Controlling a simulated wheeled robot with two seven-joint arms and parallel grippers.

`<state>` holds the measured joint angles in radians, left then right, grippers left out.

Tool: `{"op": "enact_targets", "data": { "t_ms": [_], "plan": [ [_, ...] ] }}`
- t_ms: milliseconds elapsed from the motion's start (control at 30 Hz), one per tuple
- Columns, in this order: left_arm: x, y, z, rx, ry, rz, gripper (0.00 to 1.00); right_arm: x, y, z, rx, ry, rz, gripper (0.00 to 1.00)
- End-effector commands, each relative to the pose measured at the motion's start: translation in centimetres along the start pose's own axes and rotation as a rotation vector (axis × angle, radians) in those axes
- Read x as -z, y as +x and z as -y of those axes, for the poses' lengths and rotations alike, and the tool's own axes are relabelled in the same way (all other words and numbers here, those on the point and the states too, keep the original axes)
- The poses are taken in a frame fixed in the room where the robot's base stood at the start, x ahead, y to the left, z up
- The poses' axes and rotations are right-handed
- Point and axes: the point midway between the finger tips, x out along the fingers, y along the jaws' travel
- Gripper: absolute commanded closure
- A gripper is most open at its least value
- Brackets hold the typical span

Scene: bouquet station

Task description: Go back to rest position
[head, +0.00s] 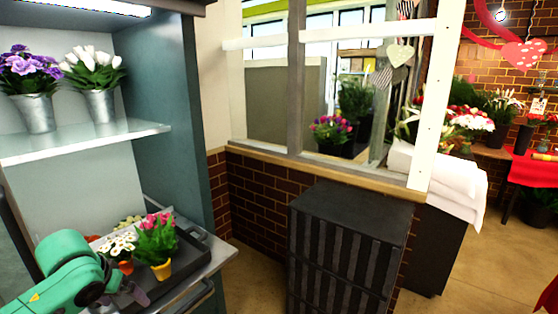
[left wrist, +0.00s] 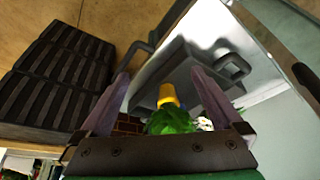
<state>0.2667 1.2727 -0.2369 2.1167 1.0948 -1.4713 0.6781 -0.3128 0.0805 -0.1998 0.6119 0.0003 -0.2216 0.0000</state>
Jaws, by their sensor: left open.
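My left gripper (head: 122,296) is low at the left of the head view, at the end of a green arm link, beside the potted flowers. In the left wrist view its two fingers (left wrist: 160,90) stand wide apart, so it is open. A yellow pot with pink flowers (head: 161,270) stands upright on a dark tray (head: 192,262). In the left wrist view the yellow pot (left wrist: 168,95) shows between the fingers; I cannot tell how near it is. A pot of white flowers (head: 120,246) stands beside it, partly hidden by my arm. My right gripper is not in view.
A shelf (head: 90,142) above holds a bucket of purple flowers (head: 36,112) and a bucket of white tulips (head: 98,104). A dark slatted cabinet (head: 340,250) stands to the right. Open floor (head: 252,285) lies between it and the tray's counter.

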Motion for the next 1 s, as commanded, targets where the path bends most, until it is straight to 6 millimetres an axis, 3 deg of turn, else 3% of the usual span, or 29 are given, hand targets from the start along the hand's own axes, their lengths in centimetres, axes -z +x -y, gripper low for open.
{"op": "enact_targets", "data": {
  "t_ms": [100, 233, 400, 600, 800, 1000],
  "plan": [
    [-1.7, 2.2, -2.3, -0.031, 0.07, 0.014, 0.0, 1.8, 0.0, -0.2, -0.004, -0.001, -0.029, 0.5],
    [-3.9, 4.5, -5.0, -0.068, 0.154, 0.016, 0.0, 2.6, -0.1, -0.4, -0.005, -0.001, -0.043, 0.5],
    [-7.7, 7.0, -8.8, -0.119, 0.248, 0.01, 0.0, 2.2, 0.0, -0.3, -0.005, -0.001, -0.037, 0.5],
    [-12.9, 8.4, -12.0, -0.155, 0.3, -0.001, 0.0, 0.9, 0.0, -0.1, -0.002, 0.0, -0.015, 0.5],
    [-17.8, 8.3, -12.6, -0.133, 0.284, 0.013, 0.0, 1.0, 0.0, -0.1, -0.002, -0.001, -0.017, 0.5],
    [-22.4, 8.0, -11.4, -0.07, 0.241, 0.07, 0.0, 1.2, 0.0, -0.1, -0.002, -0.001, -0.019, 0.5]
  ]
}}
